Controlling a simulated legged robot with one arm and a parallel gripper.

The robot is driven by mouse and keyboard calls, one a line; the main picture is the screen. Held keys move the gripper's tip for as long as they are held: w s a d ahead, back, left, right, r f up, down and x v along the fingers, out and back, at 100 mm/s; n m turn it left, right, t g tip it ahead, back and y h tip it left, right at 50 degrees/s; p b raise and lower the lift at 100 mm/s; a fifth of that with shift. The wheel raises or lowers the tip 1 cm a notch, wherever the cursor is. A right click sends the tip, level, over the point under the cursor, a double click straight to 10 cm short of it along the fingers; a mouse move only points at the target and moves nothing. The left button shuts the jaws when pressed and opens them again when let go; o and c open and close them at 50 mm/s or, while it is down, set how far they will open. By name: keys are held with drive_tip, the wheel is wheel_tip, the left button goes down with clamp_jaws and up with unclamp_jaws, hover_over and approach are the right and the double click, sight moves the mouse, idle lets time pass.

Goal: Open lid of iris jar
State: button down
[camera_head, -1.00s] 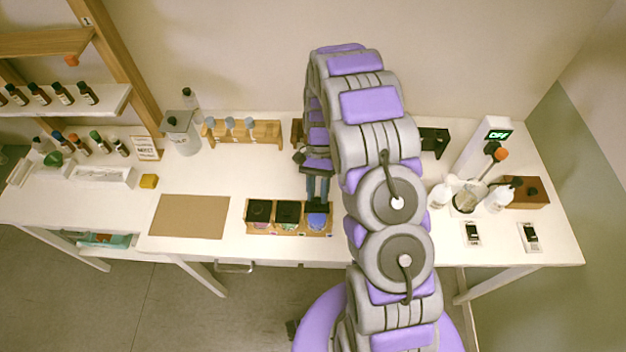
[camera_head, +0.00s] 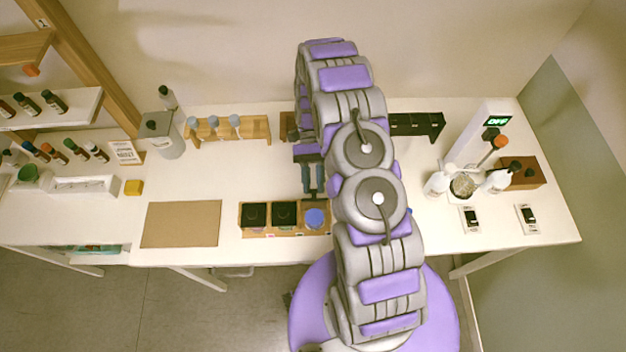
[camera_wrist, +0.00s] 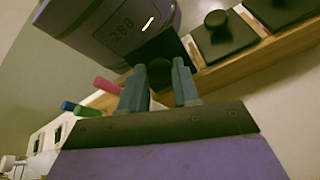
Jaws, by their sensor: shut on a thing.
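My gripper (camera_head: 313,192) is above the back of the jar tray in the head view. In the wrist view, my gripper (camera_wrist: 159,78) has its blue-grey fingers shut on the knob of a dark square lid (camera_wrist: 160,48). The rightmost jar (camera_head: 315,217) in the wooden tray (camera_head: 270,235) is uncovered, with blue-violet contents showing. The other two jars, the left (camera_head: 254,215) and the middle (camera_head: 284,214), have black knobbed lids on. No iris label is readable. In the head view the held lid is barely distinguishable at the fingertips.
A brown mat (camera_head: 181,224) lies left of the tray, with bare white table (camera_head: 220,172) behind. A wooden rack (camera_head: 230,132) with several droppers stands at the back.

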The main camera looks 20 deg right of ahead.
drive_tip(key=shift+f, duration=0.1)
drive_tip(key=c, duration=0.8)
unclamp_jaws()
drive_tip(key=s+r, duration=0.2)
drive_tip(key=s, duration=0.6)
drive_tip(key=s+r, duration=0.3)
drive_tip(key=s, duration=0.5)
drive_tip(key=shift+a, duration=0.3)
drive_tip(key=shift+w, duration=0.1)
